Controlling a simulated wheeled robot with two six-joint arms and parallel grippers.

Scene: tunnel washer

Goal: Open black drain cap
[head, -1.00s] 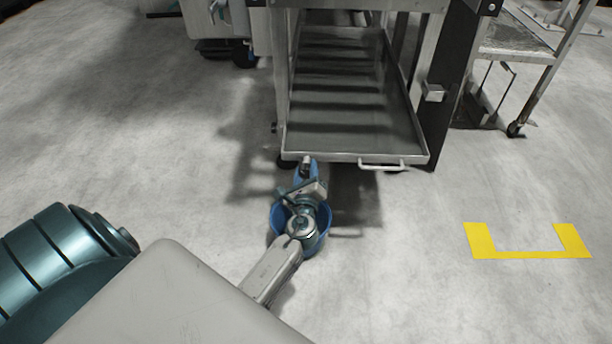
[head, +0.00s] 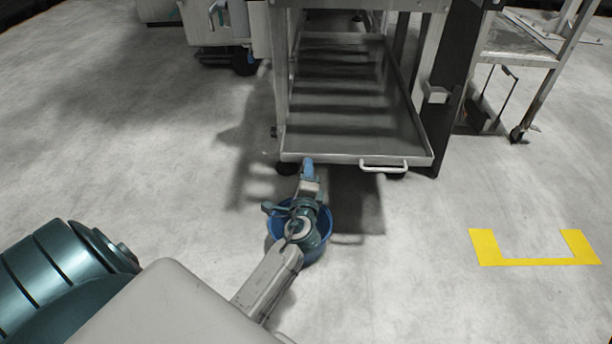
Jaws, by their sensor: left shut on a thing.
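My left gripper (head: 308,170), with blue fingertips, is at the front edge of the low metal tray (head: 350,158), left of the tray's handle (head: 383,165). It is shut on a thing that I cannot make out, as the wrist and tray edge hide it. I cannot see the black drain cap in this view. My left wrist and forearm pass over a blue bucket (head: 275,229) on the floor, hiding much of it. My right gripper is out of view.
The tray belongs to a tall metal frame with a dark post (head: 448,90) at its right. A metal cart (head: 535,95) stands at the right. A yellow floor marking (head: 535,261) lies at the lower right.

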